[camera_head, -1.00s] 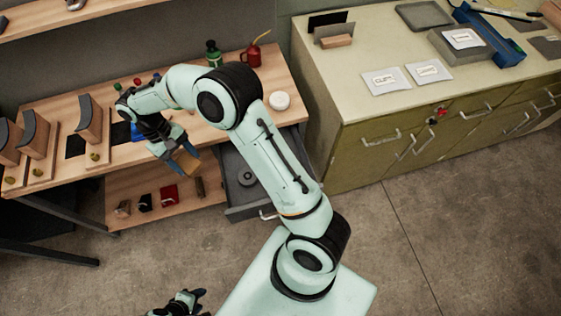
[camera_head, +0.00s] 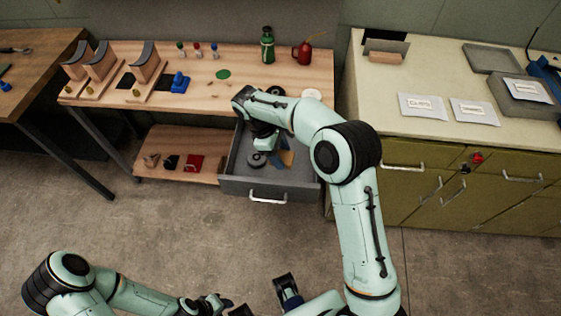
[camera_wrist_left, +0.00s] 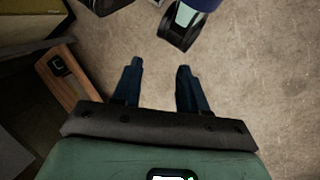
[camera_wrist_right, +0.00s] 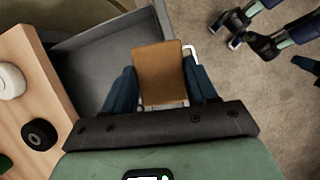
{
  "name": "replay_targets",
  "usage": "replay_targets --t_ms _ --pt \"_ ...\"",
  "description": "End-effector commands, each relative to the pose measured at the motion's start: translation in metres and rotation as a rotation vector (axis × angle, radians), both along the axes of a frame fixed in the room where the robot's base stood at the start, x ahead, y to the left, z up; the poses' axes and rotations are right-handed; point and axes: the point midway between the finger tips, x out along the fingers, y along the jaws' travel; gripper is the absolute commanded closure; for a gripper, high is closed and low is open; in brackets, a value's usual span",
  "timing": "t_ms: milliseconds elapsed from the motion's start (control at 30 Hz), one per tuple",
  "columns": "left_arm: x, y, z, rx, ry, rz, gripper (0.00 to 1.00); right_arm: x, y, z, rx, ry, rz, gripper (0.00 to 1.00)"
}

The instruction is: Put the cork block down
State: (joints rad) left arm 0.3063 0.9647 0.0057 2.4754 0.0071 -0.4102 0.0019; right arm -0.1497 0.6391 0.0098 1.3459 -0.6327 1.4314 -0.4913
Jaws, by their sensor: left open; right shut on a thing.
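The cork block (camera_wrist_right: 160,72) is a tan-brown rectangular block between the fingers of my right gripper (camera_wrist_right: 162,90), which is shut on it. The right wrist view shows the drawer's tray (camera_wrist_right: 95,62) behind and left of the block. I cannot tell whether the block touches the drawer floor. My left gripper (camera_wrist_left: 157,80) is open and empty over the bare floor. It also shows low in the head view (camera_head: 222,305).
The wooden bench (camera_head: 215,100) above holds a green bottle (camera_head: 267,45), a red oil can (camera_head: 303,52) and a white disc (camera_head: 311,95). An olive cabinet (camera_head: 450,190) stands right of the drawer.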

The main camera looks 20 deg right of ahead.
Motion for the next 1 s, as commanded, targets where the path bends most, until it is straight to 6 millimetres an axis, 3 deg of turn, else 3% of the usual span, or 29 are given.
replay_targets --t_ms 33,100,300,500,700,833,1000 --pt "-0.006 0.001 -0.023 0.003 0.0 0.003 0.57 0.003 -0.007 -0.015 -0.001 -0.002 0.139 0.71" --pt "-0.007 0.001 -0.039 0.005 -0.006 0.005 0.57 0.013 -0.017 -0.018 -0.003 -0.004 0.349 0.71" --pt "-0.006 0.002 -0.077 0.01 -0.025 0.012 0.57 0.038 -0.046 -0.018 -0.009 -0.006 0.906 0.71" --pt "-0.003 0.003 -0.109 0.015 -0.038 0.017 0.57 0.06 -0.07 -0.014 -0.013 -0.005 1.352 0.71" --pt "-0.001 0.004 -0.127 0.017 -0.046 0.021 0.57 0.072 -0.083 -0.009 -0.013 -0.004 1.617 0.71" --pt "0.001 0.004 -0.132 0.018 -0.05 0.022 0.57 0.075 -0.086 -0.007 -0.012 -0.002 1.697 0.71" --pt "0.012 0.009 -0.143 0.033 -0.081 0.035 0.57 0.075 -0.086 -0.032 -0.007 0.004 1.722 0.71"
